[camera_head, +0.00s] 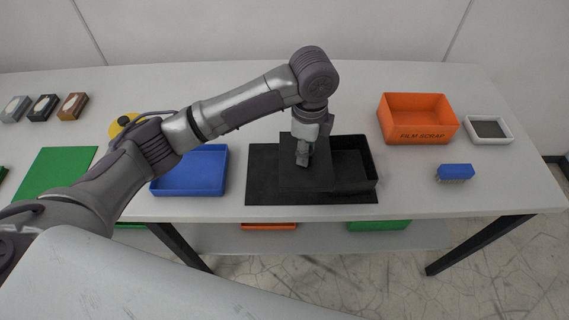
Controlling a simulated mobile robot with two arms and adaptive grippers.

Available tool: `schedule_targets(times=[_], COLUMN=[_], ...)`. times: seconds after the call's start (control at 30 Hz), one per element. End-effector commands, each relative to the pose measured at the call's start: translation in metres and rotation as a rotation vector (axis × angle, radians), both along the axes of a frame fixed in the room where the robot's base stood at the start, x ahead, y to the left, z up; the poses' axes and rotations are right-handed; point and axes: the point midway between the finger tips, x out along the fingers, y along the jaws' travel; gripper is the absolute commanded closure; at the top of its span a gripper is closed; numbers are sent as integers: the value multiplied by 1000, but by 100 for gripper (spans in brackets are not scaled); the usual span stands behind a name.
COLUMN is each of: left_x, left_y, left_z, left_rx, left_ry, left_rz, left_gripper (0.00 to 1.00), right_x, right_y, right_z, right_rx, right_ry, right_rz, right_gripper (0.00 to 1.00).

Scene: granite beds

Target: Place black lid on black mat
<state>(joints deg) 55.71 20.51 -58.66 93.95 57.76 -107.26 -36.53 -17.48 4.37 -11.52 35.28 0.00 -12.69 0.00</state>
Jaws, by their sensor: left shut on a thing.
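The black mat (262,178) lies on the table near its front edge, in the middle of the view. My left gripper (303,158) points down and is shut on the black lid (318,178), a flat dark square over the mat. A black open tray (373,165) stands on the right part of the mat, and the lid overlaps its left side in the picture. I cannot tell whether the lid touches the mat or the tray. My right gripper is not in view.
A blue tray (190,188) stands left of the mat, with a green mat (55,172) farther left. An orange FILM SCRAP bin (418,136), a white-rimmed tray (503,139) and a blue brush (455,171) are on the right. Table between mat and brush is clear.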

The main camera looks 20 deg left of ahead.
Motion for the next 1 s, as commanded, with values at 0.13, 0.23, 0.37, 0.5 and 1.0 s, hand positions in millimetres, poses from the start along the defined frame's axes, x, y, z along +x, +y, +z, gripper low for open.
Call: schedule_targets(times=[0.13, 0.23, 0.37, 0.5, 1.0], left_x=[4, 8, 11, 13, 12], left_y=[37, 58, 76, 85, 85], left_z=[-19, -32, -44, -51, -92], left_rx=[3, 3, 1, 0, 0], left_ry=[5, 5, 3, 1, 0], left_rz=[6, 6, 3, 1, 0], left_gripper=[100, 100, 100, 100, 100], right_x=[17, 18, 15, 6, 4], right_y=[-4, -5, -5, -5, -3], right_z=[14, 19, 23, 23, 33], right_rx=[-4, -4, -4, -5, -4], right_ry=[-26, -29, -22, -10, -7], right_rz=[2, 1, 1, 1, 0], right_gripper=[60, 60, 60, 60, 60])
